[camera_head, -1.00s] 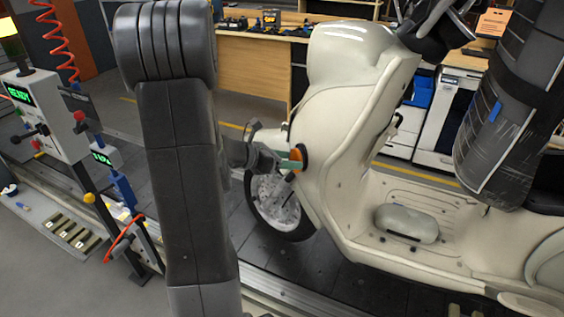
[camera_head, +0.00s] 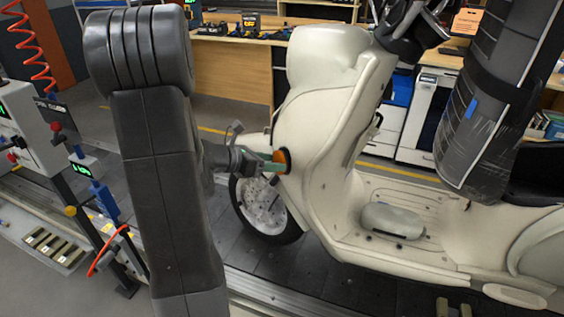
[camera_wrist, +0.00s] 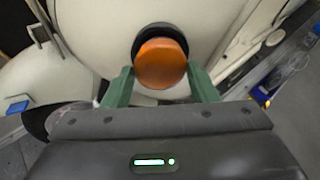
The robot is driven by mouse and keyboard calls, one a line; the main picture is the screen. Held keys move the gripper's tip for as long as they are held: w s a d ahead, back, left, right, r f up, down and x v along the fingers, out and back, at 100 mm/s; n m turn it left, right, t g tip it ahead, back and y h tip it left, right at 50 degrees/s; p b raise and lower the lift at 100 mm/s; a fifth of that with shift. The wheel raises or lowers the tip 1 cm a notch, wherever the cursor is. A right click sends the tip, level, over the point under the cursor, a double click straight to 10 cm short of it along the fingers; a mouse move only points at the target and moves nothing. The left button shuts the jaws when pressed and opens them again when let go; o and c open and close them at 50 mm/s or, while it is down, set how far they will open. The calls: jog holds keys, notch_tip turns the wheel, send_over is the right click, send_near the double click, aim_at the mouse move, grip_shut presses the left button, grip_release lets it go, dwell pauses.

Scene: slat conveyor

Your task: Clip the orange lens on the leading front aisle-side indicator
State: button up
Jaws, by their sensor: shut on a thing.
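The orange lens (camera_wrist: 161,64) is round and sits between the two green fingertips of my gripper (camera_wrist: 162,84) in the wrist view. My gripper is shut on the lens. A black round indicator housing (camera_wrist: 146,38) shows directly behind the lens on the cream scooter's front bodywork. In the head view my gripper (camera_head: 277,163) reaches the scooter's front (camera_head: 312,120) from the left, with the orange lens (camera_head: 284,158) against the body side above the front wheel. Whether the lens is seated in the housing or only touching it, I cannot tell.
The front wheel (camera_head: 262,208) stands on the dark slat conveyor (camera_head: 340,285). A control post with a red lever (camera_head: 105,250) is at the left. A large dark padded cylinder (camera_head: 490,110) hangs over the scooter at the right. Benches stand behind.

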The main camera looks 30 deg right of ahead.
jog(key=shift+d, duration=0.15)
jog(key=shift+d, duration=0.15)
jog(key=o, duration=1)
jog(key=shift+o, duration=0.2)
jog(key=b+v, duration=0.1)
jog(key=v, duration=1.3)
jog(key=shift+d+f, duration=0.1)
jog(key=x, duration=1.3)
jog(key=shift+d+p, duration=0.25)
jog(key=shift+p, duration=0.2)
